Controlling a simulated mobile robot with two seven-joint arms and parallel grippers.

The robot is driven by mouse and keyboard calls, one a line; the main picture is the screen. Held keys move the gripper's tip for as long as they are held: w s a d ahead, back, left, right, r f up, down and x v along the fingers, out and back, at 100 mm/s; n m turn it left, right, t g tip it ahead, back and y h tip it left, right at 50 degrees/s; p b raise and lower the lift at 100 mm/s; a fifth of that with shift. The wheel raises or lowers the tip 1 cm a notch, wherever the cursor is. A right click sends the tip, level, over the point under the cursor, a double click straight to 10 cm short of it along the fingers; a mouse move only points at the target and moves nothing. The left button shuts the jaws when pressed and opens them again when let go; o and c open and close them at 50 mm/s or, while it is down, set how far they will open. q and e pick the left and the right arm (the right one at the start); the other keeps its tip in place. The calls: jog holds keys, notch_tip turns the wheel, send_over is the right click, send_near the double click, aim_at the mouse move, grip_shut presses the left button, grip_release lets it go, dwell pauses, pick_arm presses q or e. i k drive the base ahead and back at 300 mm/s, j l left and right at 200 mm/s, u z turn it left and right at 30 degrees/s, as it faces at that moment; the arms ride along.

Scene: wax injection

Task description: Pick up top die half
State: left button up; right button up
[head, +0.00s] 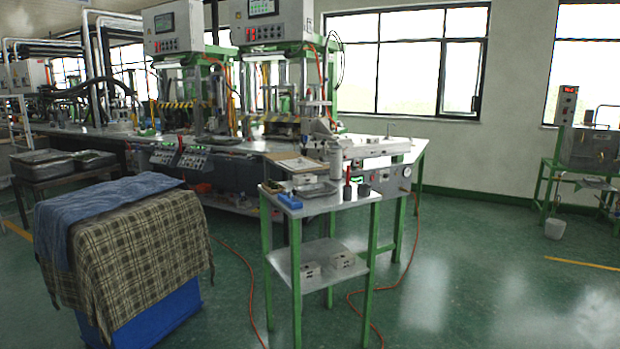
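A small green-framed metal stand (345,203) is in the middle of the head view. A flat grey metal piece (315,190) lies on the stand's top. I cannot tell which of these, if any, is the top die half. Neither of my grippers is in view.
A blue box (158,318) covered with a plaid cloth (140,240) stands at the left front. A blue item (290,201) and small dark items share the stand's top. Machines on a long bench stand behind. A red hose (250,300) crosses the floor.

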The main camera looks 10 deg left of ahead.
aim_at(307, 177)
jog(key=i+l+z, duration=0.1)
jog(key=i, duration=0.5)
jog(key=i+l+z, duration=0.15)
jog(key=i, duration=0.45)
